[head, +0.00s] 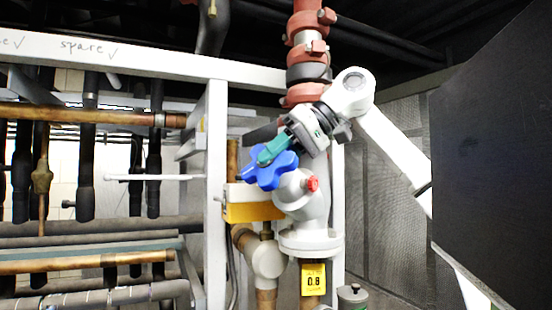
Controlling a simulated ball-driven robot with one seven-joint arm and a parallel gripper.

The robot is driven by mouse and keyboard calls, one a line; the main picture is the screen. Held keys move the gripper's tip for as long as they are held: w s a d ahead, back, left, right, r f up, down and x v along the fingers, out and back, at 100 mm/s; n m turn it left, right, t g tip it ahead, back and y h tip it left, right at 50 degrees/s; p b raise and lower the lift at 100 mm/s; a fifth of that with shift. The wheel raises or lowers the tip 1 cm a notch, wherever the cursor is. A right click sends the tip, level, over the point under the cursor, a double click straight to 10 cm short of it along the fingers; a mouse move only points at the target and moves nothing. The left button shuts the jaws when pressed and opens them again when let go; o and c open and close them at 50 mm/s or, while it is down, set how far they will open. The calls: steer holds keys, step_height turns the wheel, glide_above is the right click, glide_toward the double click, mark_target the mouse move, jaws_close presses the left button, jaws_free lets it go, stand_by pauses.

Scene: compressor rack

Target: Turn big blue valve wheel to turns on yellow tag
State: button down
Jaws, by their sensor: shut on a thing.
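The big blue valve wheel (266,173) is in the middle of the head view, a lobed handwheel on the left side of a pale grey valve body (306,208). My gripper (268,154) reaches down to it from the upper right, with teal fingers shut on the wheel's upper part. The fingers hide some of the wheel's lobes.
A small red knob (312,184) sits on the valve body, close below my gripper. A red pipe (306,62) rises behind the arm. A yellow-and-white box (250,203) is just below the wheel. A white rack frame (215,190) with pipes fills the left. A dark panel (495,160) stands at right.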

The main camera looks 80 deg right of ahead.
steer(key=c, duration=1)
jaws_free()
steer(key=shift+w, duration=0.1)
steer(key=shift+o, duration=0.2)
steer(key=shift+d+r, duration=0.1)
steer(key=b+v, duration=0.1)
steer(key=v, duration=0.9)
steer(key=shift+s, duration=0.35)
steer(key=shift+r, duration=0.15)
